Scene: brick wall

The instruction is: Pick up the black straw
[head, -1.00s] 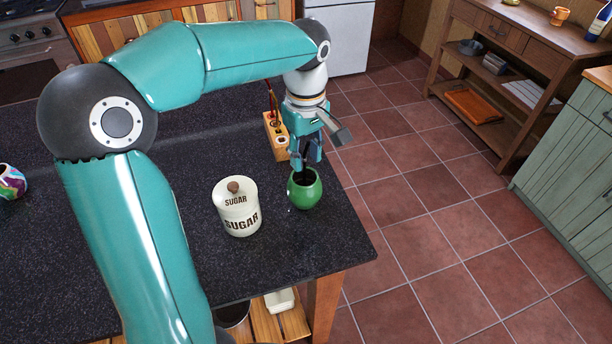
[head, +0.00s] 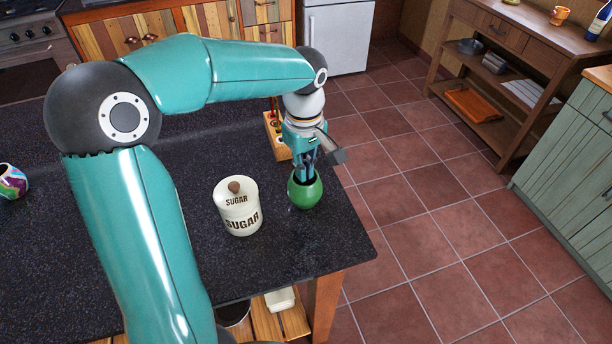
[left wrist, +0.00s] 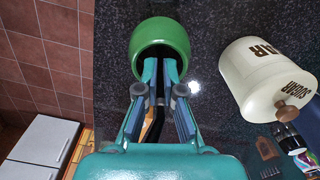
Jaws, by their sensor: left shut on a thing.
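My left gripper (head: 306,173) points down into the mouth of a round green pot (head: 305,193) near the counter's right edge. In the left wrist view, its fingers (left wrist: 160,68) reach inside the rim of the green pot (left wrist: 160,38). The black straw (left wrist: 152,128) shows as a dark, bent strip between the fingers, which are shut on it. Its lower end is hidden in the pot. In the head view I cannot make the straw out. My right gripper is not in view.
A white sugar jar (head: 238,208) with a wooden knob stands left of the pot. A wooden caddy (head: 278,140) stands behind it. A colourful mug (head: 11,181) is at the far left. The counter (head: 330,240) in front of the pot is clear.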

